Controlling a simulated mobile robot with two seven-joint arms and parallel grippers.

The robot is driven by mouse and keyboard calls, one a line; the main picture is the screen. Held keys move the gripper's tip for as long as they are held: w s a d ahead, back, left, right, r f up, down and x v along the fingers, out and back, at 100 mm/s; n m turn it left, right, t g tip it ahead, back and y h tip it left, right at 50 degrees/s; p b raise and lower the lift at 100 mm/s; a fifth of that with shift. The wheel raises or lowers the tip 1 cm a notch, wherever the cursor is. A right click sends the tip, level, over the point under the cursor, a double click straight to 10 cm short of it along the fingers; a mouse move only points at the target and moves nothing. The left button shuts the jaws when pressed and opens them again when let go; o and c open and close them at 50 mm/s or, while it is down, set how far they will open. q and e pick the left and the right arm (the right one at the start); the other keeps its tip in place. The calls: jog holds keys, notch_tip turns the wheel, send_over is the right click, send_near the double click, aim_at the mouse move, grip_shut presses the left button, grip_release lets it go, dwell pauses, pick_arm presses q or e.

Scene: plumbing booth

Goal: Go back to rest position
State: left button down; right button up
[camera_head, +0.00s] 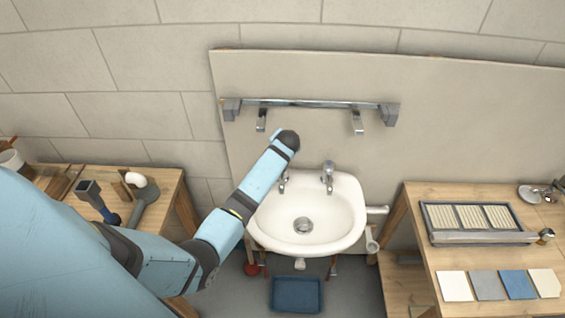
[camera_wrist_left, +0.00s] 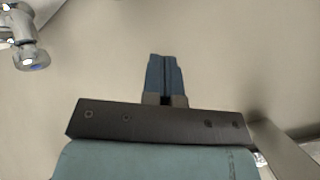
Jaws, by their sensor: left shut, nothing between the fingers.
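My left arm (camera_head: 240,205) comes in from the left and reaches over the left side of the sink (camera_head: 307,217) toward the wall panel. Its dark end is at the panel, above the sink's back rim, and hides its own fingers in the head view. In the left wrist view my left gripper (camera_wrist_left: 165,76) has its blue fingers together, with nothing between them. They are in front of the plain panel. A chrome fitting (camera_wrist_left: 28,55) is at the upper left of that view, apart from the fingers. My right gripper is in neither view.
A chrome rail (camera_head: 315,103) with hanging brackets is on the wall panel (camera_head: 440,130) above my arm's end. Taps (camera_head: 328,175) stand at the sink's back. A blue tray (camera_head: 297,294) lies on the floor. Wooden tables stand left (camera_head: 170,190) and right (camera_head: 420,200).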

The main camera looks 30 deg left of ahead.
pick_arm(q)
jog(key=shift+f, duration=0.1)
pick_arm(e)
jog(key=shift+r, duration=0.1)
pick_arm(q)
jog(key=s+d+f+m+t+h, duration=0.1)
jog(key=s+d+f, duration=0.2)
jog(key=s, duration=0.2)
jog(key=s+d+f+h, duration=0.1)
jog(key=s+d+f, duration=0.2)
jog(key=s+f, duration=0.15)
jog(key=s+d+t+h, duration=0.1)
jog(key=s+d+h, duration=0.1)
jog(key=s+d, duration=0.3)
jog(key=s+d+r+h, duration=0.1)
jog(key=s+d, duration=0.5)
jog(key=s, duration=0.8)
jog(key=s+d+r+t+h, duration=0.1)
jog(key=s+d+h, duration=0.2)
jog(key=s, duration=0.6)
jog(key=shift+s+d+t+h, duration=0.3)
jog(key=shift+s+d, duration=0.1)
jog(key=shift+d, duration=0.8)
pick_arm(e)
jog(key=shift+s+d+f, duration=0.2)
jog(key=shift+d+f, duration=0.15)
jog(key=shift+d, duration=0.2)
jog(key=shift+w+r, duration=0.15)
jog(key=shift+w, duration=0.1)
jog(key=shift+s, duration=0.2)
